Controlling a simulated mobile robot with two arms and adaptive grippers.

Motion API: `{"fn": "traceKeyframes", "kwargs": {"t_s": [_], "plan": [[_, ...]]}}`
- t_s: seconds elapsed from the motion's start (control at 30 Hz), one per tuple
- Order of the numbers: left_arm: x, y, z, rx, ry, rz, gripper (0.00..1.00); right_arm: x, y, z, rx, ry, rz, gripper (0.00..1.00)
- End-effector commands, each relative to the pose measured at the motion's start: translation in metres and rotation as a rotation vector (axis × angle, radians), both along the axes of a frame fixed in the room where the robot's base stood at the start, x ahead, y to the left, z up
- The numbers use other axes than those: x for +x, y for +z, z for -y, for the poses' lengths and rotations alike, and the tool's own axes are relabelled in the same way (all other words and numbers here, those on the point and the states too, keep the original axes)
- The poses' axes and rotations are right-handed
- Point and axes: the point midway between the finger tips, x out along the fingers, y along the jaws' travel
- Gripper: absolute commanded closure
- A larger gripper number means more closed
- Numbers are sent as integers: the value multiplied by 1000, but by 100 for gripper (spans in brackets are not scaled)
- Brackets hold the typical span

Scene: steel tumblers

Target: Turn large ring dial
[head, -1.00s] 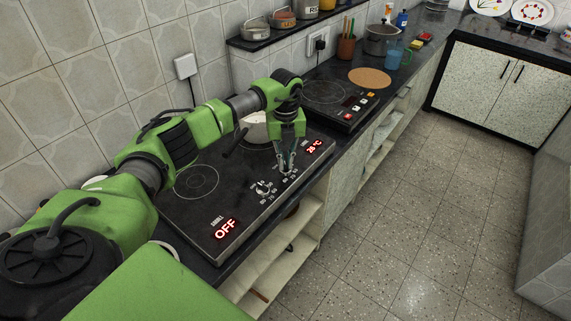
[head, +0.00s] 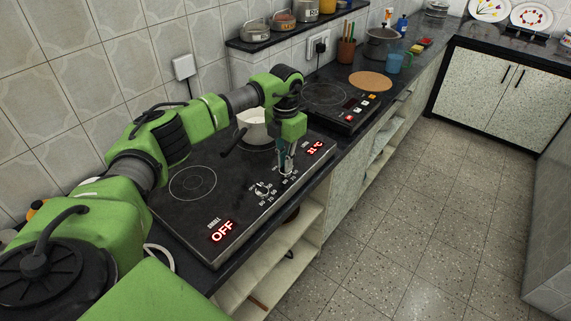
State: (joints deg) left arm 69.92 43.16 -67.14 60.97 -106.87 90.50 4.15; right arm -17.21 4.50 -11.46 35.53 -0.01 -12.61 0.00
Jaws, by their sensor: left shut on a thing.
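The cooktop (head: 205,212) is black with two dials along its front edge. My left gripper (head: 286,168) points down at the right-hand dial (head: 286,174) and is shut on it; the fingers hide most of this dial. The left-hand dial (head: 262,188) stands free, with white numbers around it. The left red display (head: 223,231) reads OFF. The right red display (head: 315,149) reads about 31°C. My right gripper is out of view.
A light pot (head: 252,128) with a dark handle stands on the rear right burner, close behind my left gripper. A second cooktop (head: 327,95) and a round cork mat (head: 370,80) lie farther right. The left burner (head: 192,183) is bare.

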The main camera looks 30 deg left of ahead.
Motion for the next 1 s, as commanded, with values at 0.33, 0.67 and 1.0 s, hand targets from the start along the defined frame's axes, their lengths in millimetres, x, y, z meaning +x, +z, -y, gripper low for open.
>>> {"fn": "traceKeyframes", "kwargs": {"t_s": [0.33, 0.67, 1.0], "plan": [[1, 0, -1, 1, -329, 4, 100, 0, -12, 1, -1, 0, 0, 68], [1, 1, -1, 2, -642, 5, 100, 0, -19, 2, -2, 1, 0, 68], [2, 1, 0, 2, -965, 6, 100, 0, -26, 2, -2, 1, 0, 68]]}}
